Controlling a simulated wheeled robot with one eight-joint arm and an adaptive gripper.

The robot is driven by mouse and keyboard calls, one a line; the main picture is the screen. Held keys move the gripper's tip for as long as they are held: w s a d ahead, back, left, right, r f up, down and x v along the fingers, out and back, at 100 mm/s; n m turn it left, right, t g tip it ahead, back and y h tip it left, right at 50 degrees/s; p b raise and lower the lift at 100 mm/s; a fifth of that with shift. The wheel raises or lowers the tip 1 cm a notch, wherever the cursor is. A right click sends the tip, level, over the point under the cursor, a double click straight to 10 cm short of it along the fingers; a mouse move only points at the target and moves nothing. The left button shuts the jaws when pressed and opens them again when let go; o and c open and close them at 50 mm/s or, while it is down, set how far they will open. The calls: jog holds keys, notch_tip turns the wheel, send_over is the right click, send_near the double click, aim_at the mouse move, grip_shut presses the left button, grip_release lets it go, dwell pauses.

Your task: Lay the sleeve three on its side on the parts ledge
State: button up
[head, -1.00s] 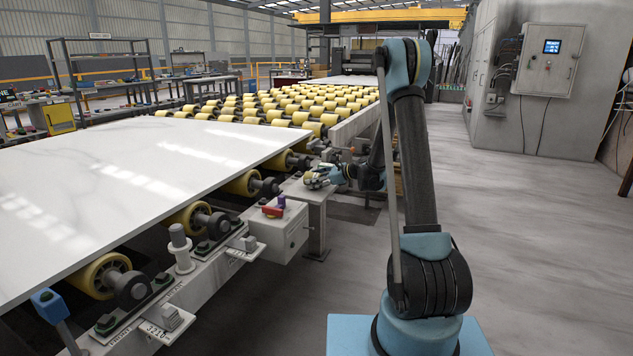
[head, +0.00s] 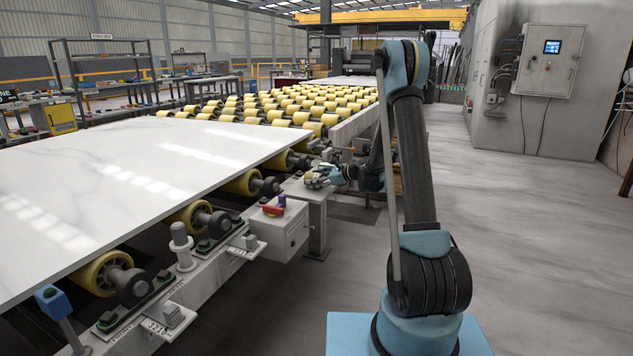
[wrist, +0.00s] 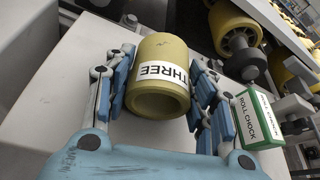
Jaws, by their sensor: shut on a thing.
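The sleeve three (wrist: 162,80) is a yellow hollow cylinder with a white label reading THREE. In the wrist view its open end faces the camera. My gripper (wrist: 160,98) is shut on it, with blue finger pads on both sides. A pale grey flat surface, which looks like the parts ledge (wrist: 60,95), shows beneath and beside it. I cannot tell whether the sleeve touches that surface. In the head view my gripper (head: 320,178) is small, low over the ledge beside the roller conveyor, and the sleeve is hard to make out there.
A green and white box marked ROLL CHOCK (wrist: 258,122) stands close to the right finger. Yellow rollers (wrist: 232,28) lie beyond. In the head view a large white slab (head: 130,185) rests on rollers, and a grey box (head: 285,232) with red and purple items stands nearer.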

jog(key=shift+s+f, duration=0.3)
jog(key=shift+f, duration=0.1)
jog(key=shift+c, duration=0.4)
jog(key=o, duration=1.2)
jog(key=shift+a, duration=0.15)
jog(key=shift+o, duration=0.6)
jog(key=shift+f, duration=0.15)
jog(key=shift+w+d, duration=0.1)
jog(key=shift+d, duration=0.25)
jog(key=shift+w, duration=0.1)
